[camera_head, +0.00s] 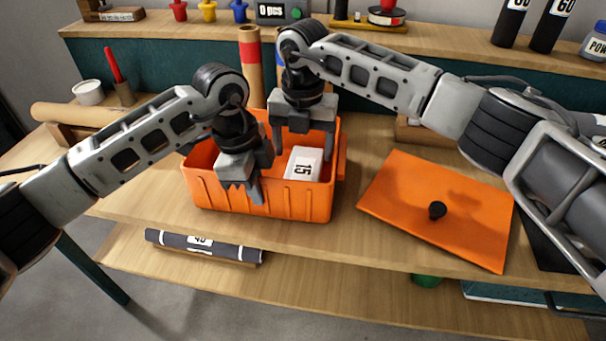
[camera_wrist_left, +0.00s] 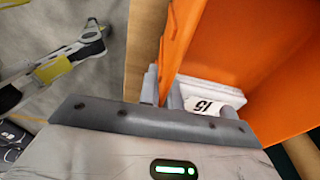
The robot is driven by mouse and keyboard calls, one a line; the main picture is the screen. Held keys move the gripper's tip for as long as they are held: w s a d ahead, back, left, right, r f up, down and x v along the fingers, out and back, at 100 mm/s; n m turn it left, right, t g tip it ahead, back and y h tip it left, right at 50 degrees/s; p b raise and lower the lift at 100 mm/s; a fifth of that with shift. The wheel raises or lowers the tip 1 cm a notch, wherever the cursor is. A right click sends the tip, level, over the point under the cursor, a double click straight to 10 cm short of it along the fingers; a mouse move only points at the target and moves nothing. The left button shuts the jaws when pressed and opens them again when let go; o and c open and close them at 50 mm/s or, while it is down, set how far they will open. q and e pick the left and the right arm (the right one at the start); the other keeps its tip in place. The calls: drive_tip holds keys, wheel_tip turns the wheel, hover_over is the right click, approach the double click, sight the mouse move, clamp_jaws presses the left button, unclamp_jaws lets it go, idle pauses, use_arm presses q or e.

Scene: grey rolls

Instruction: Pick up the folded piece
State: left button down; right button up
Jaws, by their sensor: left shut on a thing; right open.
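A white block-like piece labelled "15" (camera_head: 304,164) lies inside the orange bin (camera_head: 290,205), towards its right side. It may be the folded piece, but I cannot make out folds. It also shows in the left wrist view (camera_wrist_left: 205,90), beyond my fingers. My left gripper (camera_head: 243,187) points down at the bin's front wall. In the left wrist view its fingers (camera_wrist_left: 162,92) stand close together on either side of the orange wall, shut on it. My right gripper (camera_head: 303,140) is open and empty over the bin, behind the white piece, its fingers apart.
An orange lid (camera_head: 440,205) with a black knob lies right of the bin. A dark roll labelled "40" (camera_head: 205,246) lies on the lower shelf. Brown rolls (camera_head: 75,114) lie at the left. An upright brown tube (camera_head: 250,65) stands behind the bin. A raised shelf runs along the back.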

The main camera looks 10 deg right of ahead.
sight(303, 169)
drive_tip(key=shift+f, duration=3.2)
drive_tip(key=c, duration=0.8)
